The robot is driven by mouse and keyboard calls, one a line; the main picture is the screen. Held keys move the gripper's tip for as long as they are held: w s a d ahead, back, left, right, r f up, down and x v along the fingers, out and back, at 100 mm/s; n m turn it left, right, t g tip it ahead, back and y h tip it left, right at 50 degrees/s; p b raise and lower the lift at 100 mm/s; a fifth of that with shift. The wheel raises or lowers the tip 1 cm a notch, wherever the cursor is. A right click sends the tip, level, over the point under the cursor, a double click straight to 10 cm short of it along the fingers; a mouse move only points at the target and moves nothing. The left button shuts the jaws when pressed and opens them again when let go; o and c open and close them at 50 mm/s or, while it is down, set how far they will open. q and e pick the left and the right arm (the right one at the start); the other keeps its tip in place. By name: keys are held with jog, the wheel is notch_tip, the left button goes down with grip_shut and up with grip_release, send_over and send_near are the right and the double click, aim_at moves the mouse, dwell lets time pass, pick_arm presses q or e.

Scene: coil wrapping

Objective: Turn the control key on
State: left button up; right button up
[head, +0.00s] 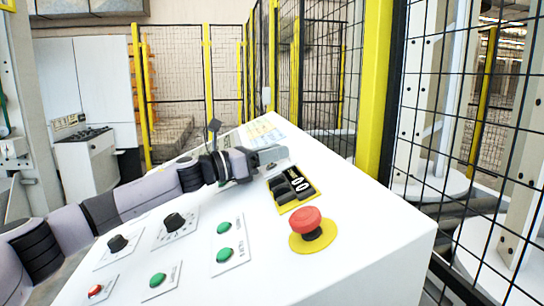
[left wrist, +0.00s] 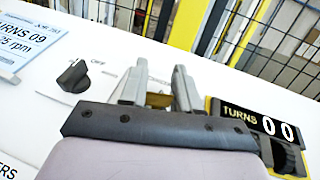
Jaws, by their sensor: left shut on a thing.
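My left gripper (head: 272,158) reaches over the white sloping control panel (head: 350,250), just behind the turns counter. The left wrist view shows its two grey fingers (left wrist: 158,82) pointing down at the panel, with a small brass-coloured piece (left wrist: 158,100) between them. It appears to be the control key, and the fingers are shut on it. Most of the key is hidden by the fingers and the dark gripper body, so I cannot tell its turn angle. A white label plate shows beside the fingers. My right gripper is not in view.
The turns counter (head: 290,188), reading 0 0 in the left wrist view, sits close beside the gripper. A red emergency button (head: 307,218), green buttons and black knobs are nearer. Another black knob (left wrist: 73,76) is left of the fingers. Fencing stands behind.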

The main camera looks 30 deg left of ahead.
pick_arm(q)
jog(key=shift+s+d+m+g+h+b, duration=0.15)
jog(key=shift+m+g+h+b, duration=0.75)
jog(key=shift+m+g+h, duration=0.75)
jog(key=shift+m, duration=0.35)
jog(key=o, duration=1)
jog(key=shift+c, duration=0.2)
jog(key=b+v, duration=0.2)
jog(key=v, duration=0.4)
jog(key=shift+s+f, duration=0.1)
jog(key=shift+s+a, duration=0.3)
jog(key=shift+a, duration=0.15)
